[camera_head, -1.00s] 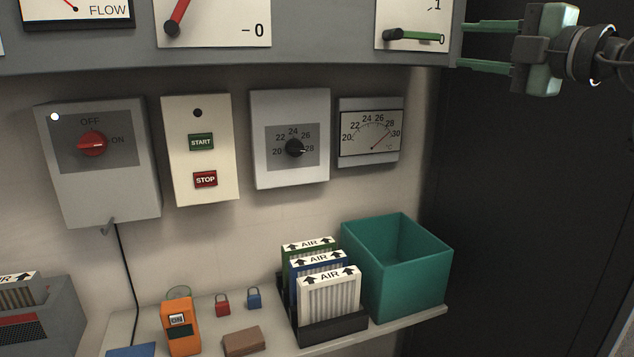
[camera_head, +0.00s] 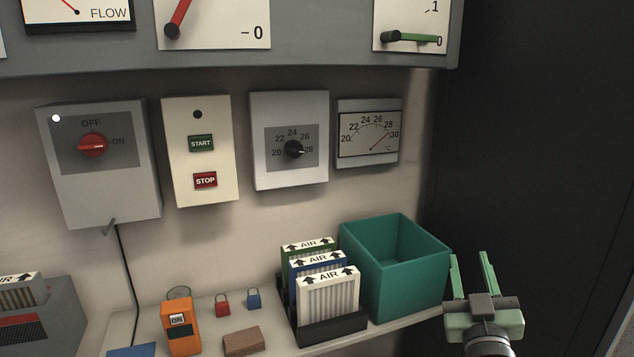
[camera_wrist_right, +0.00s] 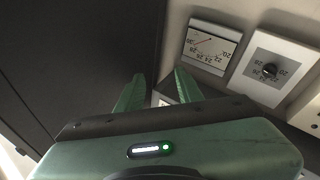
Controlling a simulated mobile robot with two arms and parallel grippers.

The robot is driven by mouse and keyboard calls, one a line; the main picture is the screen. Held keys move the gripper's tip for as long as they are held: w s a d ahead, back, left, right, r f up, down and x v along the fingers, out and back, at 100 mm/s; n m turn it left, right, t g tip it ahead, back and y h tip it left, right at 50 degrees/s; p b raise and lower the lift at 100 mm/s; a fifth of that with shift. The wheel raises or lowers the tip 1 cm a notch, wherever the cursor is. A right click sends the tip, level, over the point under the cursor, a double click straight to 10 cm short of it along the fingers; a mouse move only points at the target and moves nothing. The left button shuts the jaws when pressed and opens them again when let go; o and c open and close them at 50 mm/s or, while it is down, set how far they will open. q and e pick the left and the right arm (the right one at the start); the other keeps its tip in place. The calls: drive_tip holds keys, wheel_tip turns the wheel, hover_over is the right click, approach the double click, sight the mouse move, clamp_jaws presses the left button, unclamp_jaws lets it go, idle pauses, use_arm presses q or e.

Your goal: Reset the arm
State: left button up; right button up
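My right gripper (camera_head: 472,272) is at the lower right in the head view, with its green fingers pointing up. It is just right of the teal bin (camera_head: 383,282), near the right end of the shelf. The fingers stand apart with nothing between them, so it is open and empty. In the right wrist view its two green fingers (camera_wrist_right: 157,95) also show apart, in front of the wall and dark panel. My left gripper is not in view.
A shelf (camera_head: 408,325) holds the teal bin, AIR filters (camera_head: 328,294) in a black rack, an orange device (camera_head: 181,327), a brown block (camera_head: 242,341) and two small padlocks. Control boxes hang on the wall above. A dark panel (camera_head: 540,150) fills the right side.

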drive_tip(key=s+f+m+g+y, duration=0.1)
drive_tip(key=s+f+g, duration=0.45)
drive_tip(key=f, duration=0.65)
drive_tip(key=s+f+g, duration=0.4)
drive_tip(key=s+f, duration=0.3)
drive_tip(key=f, duration=0.5)
drive_tip(key=s+a+f+n+g+y, duration=0.1)
drive_tip(key=s+a+f+g, duration=0.2)
drive_tip(key=s, duration=0.4)
drive_tip(key=s+a+f+g+y, duration=0.1)
drive_tip(key=s+f+g, duration=0.1)
drive_tip(key=s+f, duration=0.3)
drive_tip(key=s+a+f+n+g+y, duration=0.1)
drive_tip(key=s+a+f+g, duration=0.2)
drive_tip(key=s, duration=0.5)
wheel_tip(320, 180, down, 26)
drive_tip(key=g, duration=0.1)
drive_tip(key=s+d+f+g, duration=0.1)
drive_tip(key=s+d+f, duration=0.2)
drive_tip(key=s+f, duration=1.3)
drive_tip(key=shift+s+d, duration=0.2)
drive_tip(key=shift+s, duration=0.65)
